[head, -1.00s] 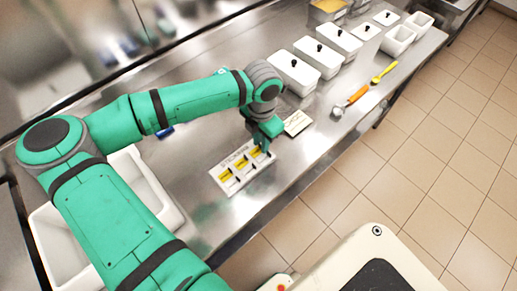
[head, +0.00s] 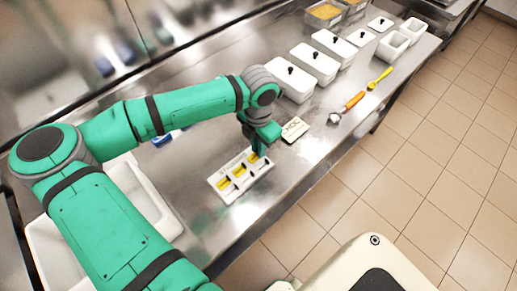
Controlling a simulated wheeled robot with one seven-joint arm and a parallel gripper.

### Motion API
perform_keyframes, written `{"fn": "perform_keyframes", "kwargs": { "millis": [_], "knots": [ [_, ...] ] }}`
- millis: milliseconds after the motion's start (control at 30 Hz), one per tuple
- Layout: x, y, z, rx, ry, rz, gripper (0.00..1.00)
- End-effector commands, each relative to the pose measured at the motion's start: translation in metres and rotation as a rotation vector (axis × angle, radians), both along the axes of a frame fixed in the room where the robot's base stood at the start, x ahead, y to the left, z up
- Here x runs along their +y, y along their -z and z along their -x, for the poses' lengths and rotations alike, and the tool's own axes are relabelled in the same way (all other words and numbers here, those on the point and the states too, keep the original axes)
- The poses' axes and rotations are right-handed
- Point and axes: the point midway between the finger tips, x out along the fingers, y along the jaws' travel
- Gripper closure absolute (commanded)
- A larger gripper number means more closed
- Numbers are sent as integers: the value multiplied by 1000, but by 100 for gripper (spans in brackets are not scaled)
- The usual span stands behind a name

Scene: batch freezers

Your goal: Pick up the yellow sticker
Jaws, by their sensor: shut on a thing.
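The white sticker holder (head: 214,182) lies on the steel counter, with yellow stickers in its slots. One yellow sticker (head: 223,184) is in the near-left slot and another yellow sticker (head: 239,171) in the middle slot. My gripper (head: 258,154) points down at the far-right end of the holder. It is shut on a yellow sticker (head: 253,158), of which only a small part shows beside the fingers. The fingertips are small and partly hidden, so I cannot tell whether this sticker is clear of its slot.
A small white card with lettering (head: 295,130) lies right of my gripper. Beyond it are an orange-handled scoop (head: 354,100), a yellow utensil (head: 379,78) and white lidded containers (head: 314,65). A white basin (head: 139,187) lies left. The counter's front edge is close.

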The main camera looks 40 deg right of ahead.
Motion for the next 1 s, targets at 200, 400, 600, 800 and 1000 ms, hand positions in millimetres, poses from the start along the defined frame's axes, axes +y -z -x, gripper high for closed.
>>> {"fn": "perform_keyframes", "kwargs": {
  "millis": [200,400,600,800,1000],
  "knots": [
    [0,-34,12,-4,5,1,98],
    [2,-76,47,-6,5,1,98],
    [5,-97,93,-3,6,0,98],
    [6,-111,124,-2,4,0,98],
    [7,-118,138,-2,1,1,98]
  ]
}}
